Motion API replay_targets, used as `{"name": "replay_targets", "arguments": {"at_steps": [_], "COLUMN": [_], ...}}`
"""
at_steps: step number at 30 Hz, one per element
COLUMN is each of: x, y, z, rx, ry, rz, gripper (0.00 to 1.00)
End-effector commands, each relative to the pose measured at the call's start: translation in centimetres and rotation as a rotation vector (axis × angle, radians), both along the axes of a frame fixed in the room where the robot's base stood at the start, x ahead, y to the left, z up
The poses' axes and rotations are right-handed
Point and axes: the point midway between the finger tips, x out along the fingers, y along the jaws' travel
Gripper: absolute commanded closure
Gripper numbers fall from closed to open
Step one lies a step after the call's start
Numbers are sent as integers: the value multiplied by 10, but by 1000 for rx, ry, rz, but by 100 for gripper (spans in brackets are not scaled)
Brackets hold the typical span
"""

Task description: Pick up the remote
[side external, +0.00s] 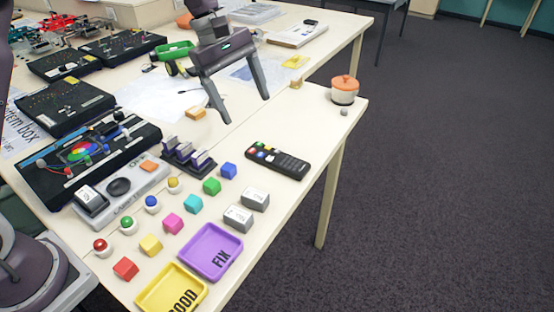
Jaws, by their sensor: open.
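The remote (277,161) is black with several coloured buttons at its left end. It lies flat on the light wooden table (262,209), near the table's right edge. My gripper (248,110) is open and empty, pointing down with its two fingers spread wide. It appears above and to the left of the remote in the picture, apart from it. The exact height of the fingertips above the table is hard to tell.
Coloured cubes, two grey blocks (246,208), a purple tray (210,250) and a yellow tray (171,291) lie in front of the remote. A dark rack (189,156) stands to its left. A white pot with orange lid (344,90) stands behind right.

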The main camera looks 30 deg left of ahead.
Motion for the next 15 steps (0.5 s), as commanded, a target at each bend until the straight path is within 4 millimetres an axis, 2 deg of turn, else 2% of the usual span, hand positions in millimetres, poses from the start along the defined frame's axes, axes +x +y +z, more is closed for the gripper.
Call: {"name": "replay_targets", "arguments": {"at_steps": [1, 3, 6, 15], "x": [20, 40, 55, 57], "y": [-2, -6, -9, -24], "z": [-29, -60, -89, -130], "rx": [-29, -65, -94, -104], "ry": [60, 128, 190, 219], "rz": [77, 181, 275, 312], "gripper": [22, 22, 22, 22]}}
